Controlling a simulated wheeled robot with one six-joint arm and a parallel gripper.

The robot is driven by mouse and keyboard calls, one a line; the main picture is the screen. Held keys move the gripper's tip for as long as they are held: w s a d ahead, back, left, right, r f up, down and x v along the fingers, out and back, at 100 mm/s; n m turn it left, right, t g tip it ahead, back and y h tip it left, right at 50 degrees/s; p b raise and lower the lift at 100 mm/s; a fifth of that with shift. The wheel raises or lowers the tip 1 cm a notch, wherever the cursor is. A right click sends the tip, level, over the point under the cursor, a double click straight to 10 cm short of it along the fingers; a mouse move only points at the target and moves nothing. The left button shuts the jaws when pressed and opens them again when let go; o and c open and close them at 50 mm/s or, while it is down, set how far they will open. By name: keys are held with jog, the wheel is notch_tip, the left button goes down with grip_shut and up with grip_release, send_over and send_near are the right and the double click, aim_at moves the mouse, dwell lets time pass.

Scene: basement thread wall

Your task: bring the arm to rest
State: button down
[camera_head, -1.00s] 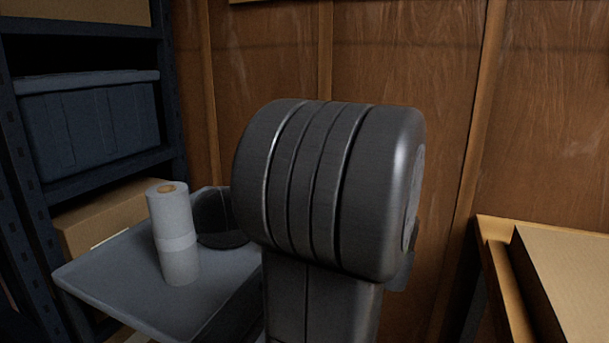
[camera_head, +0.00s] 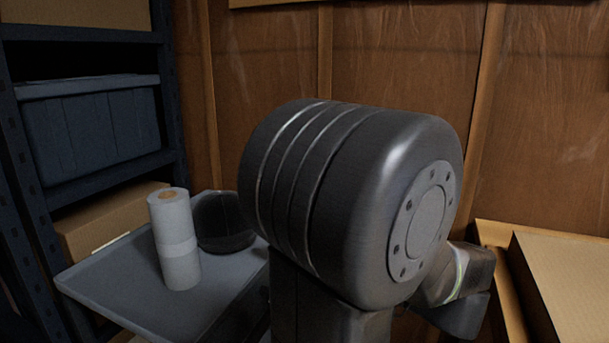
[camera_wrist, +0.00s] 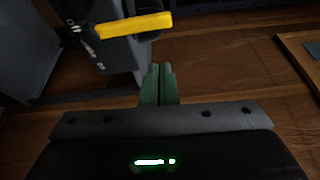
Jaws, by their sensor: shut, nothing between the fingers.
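My gripper (camera_wrist: 158,84) shows in the wrist view with its two greenish fingers together, shut and empty. Beyond the fingertips is a dark grey thing with a yellow bar (camera_wrist: 134,25) on it; I cannot tell what it is. In the head view my arm's large dark joint fills the middle, and a lower link shows at the right of it. The gripper's fingers cannot be made out in the head view.
A grey tray-like surface (camera_head: 110,285) at left bears a white roll (camera_head: 175,240) standing upright and a dark rounded object (camera_head: 222,222). A shelf with a blue-grey bin (camera_head: 90,130) stands behind. A cardboard box (camera_head: 565,285) is at right. A wooden wall (camera_head: 400,60) closes the back.

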jog(key=w+a+m+p, duration=0.2)
jog(key=w+a, duration=0.7)
jog(key=w, duration=0.4)
jog(key=w+d+f+m+g+p, duration=0.35)
jog(key=w+f+p, duration=0.3)
jog(key=p, duration=0.25)
jog(key=shift+m+t+h, duration=0.25)
jog(key=shift+t+h, duration=0.15)
jog(key=shift+t, duration=0.05)
jog(key=v, duration=0.4)
jog(key=shift+s+d+f, duration=0.1)
jog(key=shift+f, duration=0.2)
jog(key=shift+s, duration=0.1)
